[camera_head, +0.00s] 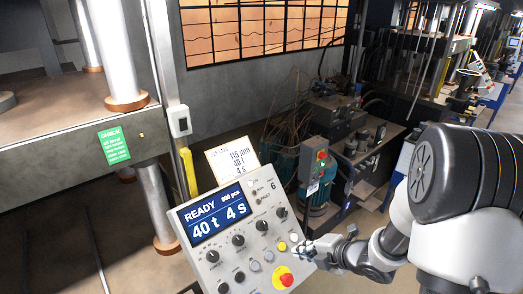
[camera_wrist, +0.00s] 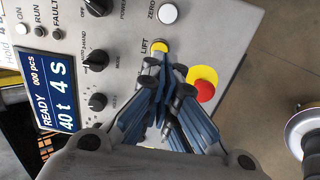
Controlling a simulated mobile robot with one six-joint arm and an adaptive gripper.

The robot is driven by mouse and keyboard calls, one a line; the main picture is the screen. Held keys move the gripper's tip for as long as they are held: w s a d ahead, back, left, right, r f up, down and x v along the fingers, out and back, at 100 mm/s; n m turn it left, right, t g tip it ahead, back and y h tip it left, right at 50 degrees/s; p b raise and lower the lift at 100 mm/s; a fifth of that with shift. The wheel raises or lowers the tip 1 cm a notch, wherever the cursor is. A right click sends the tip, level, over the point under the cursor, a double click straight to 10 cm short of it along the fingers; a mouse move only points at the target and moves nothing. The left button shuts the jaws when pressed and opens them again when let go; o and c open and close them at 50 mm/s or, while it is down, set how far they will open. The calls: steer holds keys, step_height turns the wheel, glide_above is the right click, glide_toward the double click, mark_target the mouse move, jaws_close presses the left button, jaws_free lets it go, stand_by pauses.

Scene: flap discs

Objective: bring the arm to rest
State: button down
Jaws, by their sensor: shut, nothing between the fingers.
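My gripper (camera_head: 305,252) is at the right edge of the control panel (camera_head: 222,259) in the head view, at the end of my arm, which comes in from the right. In the wrist view my gripper (camera_wrist: 165,72) is shut and empty. Its fingertips are close to the yellow button (camera_wrist: 159,46) marked LIFT; I cannot tell whether they touch it. The red stop button (camera_wrist: 203,91) on its yellow base is just beside the fingers. The panel's display (camera_head: 215,212) reads READY, 000 pcs, 40 t and 4 s.
A card (camera_head: 233,159) reading 115 mm, 40 t, 4 s stands on the panel top. A press with a green CHECK sign (camera_head: 114,146) is at left. A bench with machinery (camera_head: 365,158) and a grey box with a red button (camera_head: 314,158) stand behind. Floor shows right of the panel.

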steer(key=s+d+r+m+h+b, duration=0.3)
steer(key=s+d+m+h+b, duration=0.2)
steer(key=d+m+h+b, duration=0.55)
steer(key=s+a+f+m+g+y+b, duration=0.1)
steer(key=s+a+m+b, duration=0.4)
steer(key=s, duration=0.5)
steer(key=s+a+f+m+g+y+b, duration=0.2)
steer(key=s+a+m+b, duration=0.4)
steer(key=s+m, duration=0.3)
step_height(320, 180, down, 3)
steer(key=shift+s+a+r+m+g+y, duration=0.15)
steer(key=shift+s+a+m+g+y, duration=0.25)
steer(key=shift+s+y, duration=0.55)
steer(key=shift+s+a, duration=0.15)
steer(key=shift+a, duration=0.05)
